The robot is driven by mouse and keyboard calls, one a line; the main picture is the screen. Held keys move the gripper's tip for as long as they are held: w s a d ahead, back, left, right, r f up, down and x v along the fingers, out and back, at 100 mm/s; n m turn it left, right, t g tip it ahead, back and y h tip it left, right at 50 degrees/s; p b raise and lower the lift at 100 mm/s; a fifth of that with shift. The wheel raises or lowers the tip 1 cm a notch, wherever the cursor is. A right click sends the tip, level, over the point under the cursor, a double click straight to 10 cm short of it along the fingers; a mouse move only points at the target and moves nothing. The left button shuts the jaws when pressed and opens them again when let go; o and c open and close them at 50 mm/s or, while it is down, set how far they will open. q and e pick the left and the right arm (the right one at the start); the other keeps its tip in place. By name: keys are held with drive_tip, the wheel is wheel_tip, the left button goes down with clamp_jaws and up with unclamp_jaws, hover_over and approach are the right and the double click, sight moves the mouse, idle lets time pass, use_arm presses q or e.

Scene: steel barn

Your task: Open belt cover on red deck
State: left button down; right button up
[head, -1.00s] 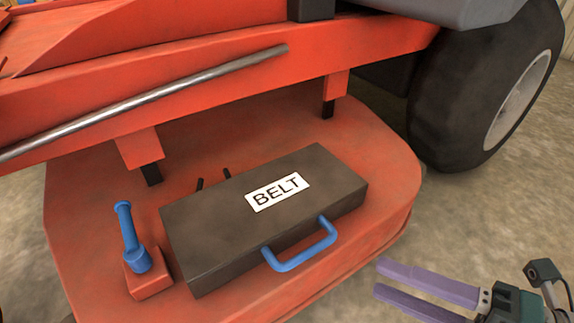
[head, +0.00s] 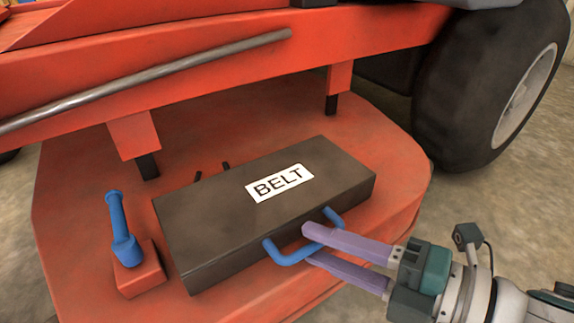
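The belt cover (head: 225,222) is a dark grey box with a white BELT label (head: 279,183), lying closed on the red deck (head: 85,200). A blue handle (head: 283,258) sticks out from its front side. My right gripper (head: 306,245) is at the handle, its two purple fingers apart, one above and one below the handle bar. The upper finger hides part of the handle; I cannot tell whether the fingers touch it. My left gripper is not in view.
A blue lever (head: 120,230) on a red block stands on the deck left of the cover. A red beam with a grey rod (head: 150,75) runs above and behind. A large black tyre (head: 465,90) is at the right.

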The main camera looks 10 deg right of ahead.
clamp_jaws()
idle(1.2)
